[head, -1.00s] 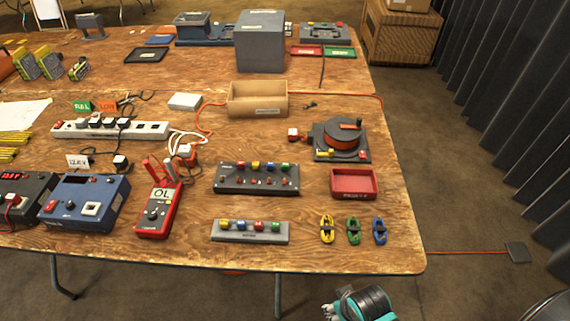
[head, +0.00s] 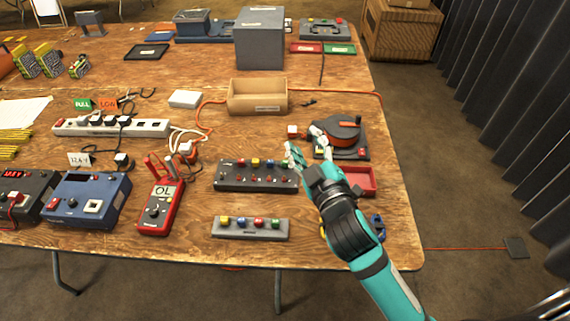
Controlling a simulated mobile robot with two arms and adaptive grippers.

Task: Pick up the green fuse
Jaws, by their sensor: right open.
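A green fuse (head: 275,224) sits at the right end of the grey fuse rack (head: 250,235) near the table's front edge. Yellow (head: 225,221), blue (head: 241,223) and red (head: 258,223) fuses stand left of it. My right gripper (head: 304,147) is open, with nothing seen between its fingers. It appears above the right end of the dark fuse panel (head: 256,185), farther back than the rack. The panel's top row also has coloured pieces; its green one is mostly hidden by the gripper. My left gripper is not in view.
A red tray (head: 366,180) is partly hidden behind my right gripper. The cable reel (head: 342,130) stands beyond it. A blue clip (head: 378,227) shows beside my forearm. A red multimeter (head: 160,208) stands left of the rack. Bare wood lies around the rack.

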